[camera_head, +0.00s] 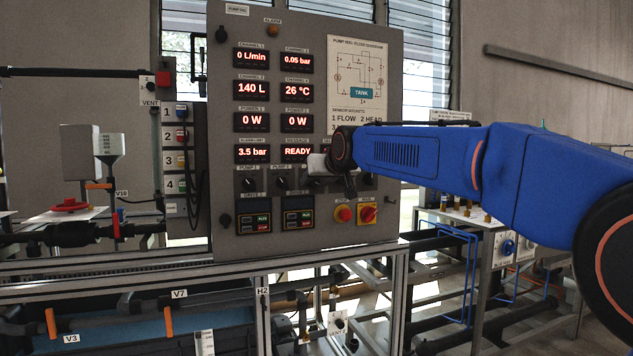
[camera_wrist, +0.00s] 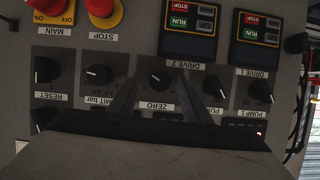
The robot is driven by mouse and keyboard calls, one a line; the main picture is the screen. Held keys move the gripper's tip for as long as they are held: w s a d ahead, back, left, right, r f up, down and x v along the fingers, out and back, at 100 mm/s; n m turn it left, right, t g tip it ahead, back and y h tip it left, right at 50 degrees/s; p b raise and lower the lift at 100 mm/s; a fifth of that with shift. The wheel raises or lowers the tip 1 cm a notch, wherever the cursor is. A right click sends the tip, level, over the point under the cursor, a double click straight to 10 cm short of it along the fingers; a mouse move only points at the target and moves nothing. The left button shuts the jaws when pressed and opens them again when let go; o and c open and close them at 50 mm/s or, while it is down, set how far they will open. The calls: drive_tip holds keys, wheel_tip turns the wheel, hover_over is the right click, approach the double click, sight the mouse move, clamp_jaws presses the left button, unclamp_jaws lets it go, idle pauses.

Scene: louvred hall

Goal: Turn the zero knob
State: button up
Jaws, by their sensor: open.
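The zero knob (camera_wrist: 160,77) is a black rotary knob with a pale pointer line, on the grey control panel (camera_head: 226,110). Its ZERO label shows upside down in the wrist view. My gripper (camera_wrist: 161,84) is open, with one dark finger on each side of the knob. I cannot tell whether either finger touches it. In the head view my gripper (camera_head: 318,164) is at the lower middle of the panel and hides the zero knob.
In the wrist view the limit knob (camera_wrist: 98,75) and pump 2 knob (camera_wrist: 214,87) flank the zero knob closely. The red stop button (camera_wrist: 101,8) and main switch (camera_wrist: 47,6) are near. Drive modules (camera_wrist: 190,27) sit beyond the knob row.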

drive_tip(key=c, duration=1)
drive_tip(key=shift+c, duration=0.2)
drive_tip(key=shift+a, duration=0.1)
drive_tip(key=shift+a+n+h, duration=0.1)
drive_tip(key=shift+n+h, duration=0.6)
drive_tip(key=shift+n, duration=0.3)
drive_tip(key=shift+n+t+h, duration=0.5)
drive_tip(key=shift+n+h, duration=0.1)
drive_tip(key=shift+n, duration=0.3)
